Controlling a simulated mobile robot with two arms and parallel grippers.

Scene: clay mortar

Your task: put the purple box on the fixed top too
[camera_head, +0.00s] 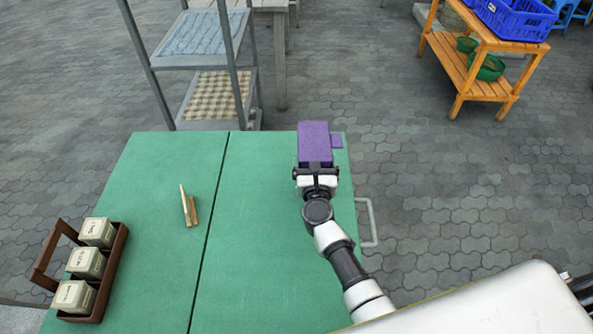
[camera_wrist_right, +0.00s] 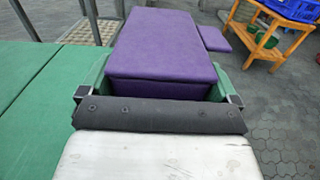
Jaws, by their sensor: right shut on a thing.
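The purple box (camera_head: 315,142) is at the far right corner of the green top, beyond my right gripper (camera_head: 317,174). A small flat purple piece (camera_head: 337,140) sticks out at its right side. In the right wrist view the box (camera_wrist_right: 165,45) lies between the fingers of my right gripper (camera_wrist_right: 158,92), which is shut on it. The flat piece (camera_wrist_right: 214,38) shows there too. The green top has a left panel (camera_head: 160,170) and a right panel (camera_head: 262,230), split by a dark seam. I cannot tell whether the box touches the panel. My left gripper is out of view.
A brown wooden caddy (camera_head: 119,250) with three labelled pale tins stands on the left panel. A small brass-coloured object (camera_head: 189,207) lies near the seam. A metal handle (camera_head: 372,222) sticks out on the right. A grey shelf rack (camera_head: 205,70) stands behind.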

